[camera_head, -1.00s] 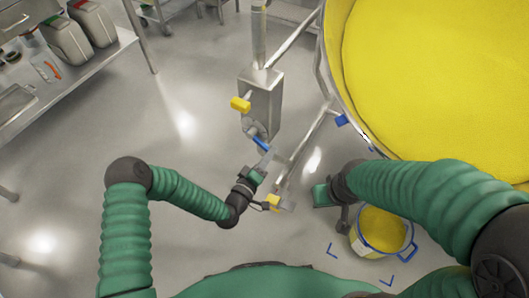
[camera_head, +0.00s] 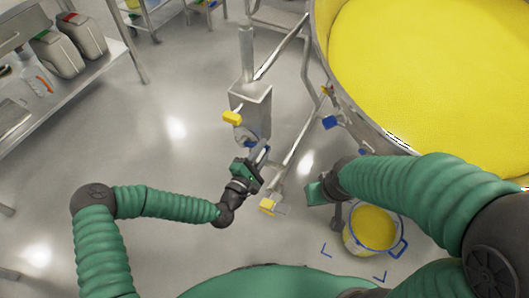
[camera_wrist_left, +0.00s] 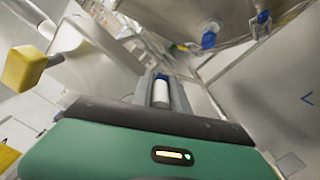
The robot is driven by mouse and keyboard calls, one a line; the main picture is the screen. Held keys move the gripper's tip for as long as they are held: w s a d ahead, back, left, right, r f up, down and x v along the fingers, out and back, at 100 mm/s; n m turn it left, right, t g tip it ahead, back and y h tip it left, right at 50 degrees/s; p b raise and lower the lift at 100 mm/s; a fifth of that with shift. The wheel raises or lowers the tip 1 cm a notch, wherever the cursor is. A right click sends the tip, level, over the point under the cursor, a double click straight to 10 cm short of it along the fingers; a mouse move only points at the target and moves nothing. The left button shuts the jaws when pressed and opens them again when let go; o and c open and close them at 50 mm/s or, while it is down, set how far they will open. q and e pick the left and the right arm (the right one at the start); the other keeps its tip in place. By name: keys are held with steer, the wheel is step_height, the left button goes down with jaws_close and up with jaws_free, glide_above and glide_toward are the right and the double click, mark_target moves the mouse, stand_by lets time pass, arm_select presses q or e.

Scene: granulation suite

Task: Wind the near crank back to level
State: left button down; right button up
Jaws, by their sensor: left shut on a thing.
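The near crank (camera_head: 243,134) sits on the side of a grey metal box on a post, below a yellow knob. My left gripper (camera_head: 258,156) is shut on the crank's handle and hides most of it. In the left wrist view a pale handle with a blue end (camera_wrist_left: 161,88) lies straight ahead of the gripper body. The exact tilt of the crank arm is hard to tell behind the gripper. My right gripper (camera_head: 317,192) hangs beside the bucket, away from the crank; its fingers are not clear.
A large round vessel of yellow material (camera_head: 440,70) fills the upper right. A bucket with yellow contents (camera_head: 347,236) stands on the floor at the lower right. A yellow pedal-like block (camera_head: 267,205) is below the crank. A bench with canisters (camera_head: 100,75) is at the left.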

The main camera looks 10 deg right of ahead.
arm_select(q)
steer(key=a+r+n, duration=0.1)
steer(key=n, duration=0.1)
steer(key=w+a+r+n, duration=0.1)
steer(key=n, duration=0.1)
steer(key=w+a+r+n, duration=0.1)
steer(key=n, duration=0.1)
steer(key=shift+r+n, duration=0.25)
steer(key=shift+n, duration=0.05)
steer(key=a+n+b, duration=0.1)
steer(key=w+a+r+n, duration=0.1)
steer(key=n, duration=0.1)
steer(key=shift+w+n+b, duration=0.25)
steer(key=shift+n+b, duration=0.05)
steer(key=shift+b, duration=0.05)
steer(key=shift+w+a+r+n+b, duration=0.1)
steer(key=shift+w+a+n+b, duration=0.3)
steer(key=shift+n, duration=0.45)
steer(key=shift+w+a+r+n+b, duration=0.1)
steer(key=shift+w+a+n, duration=0.2)
steer(key=shift+a+n, duration=0.4)
steer(key=shift+d, duration=0.15)
steer(key=c, duration=1.6)
jaws_free()
steer(key=o, duration=0.3)
steer(key=shift+w, duration=0.1)
steer(key=shift+r, duration=0.1)
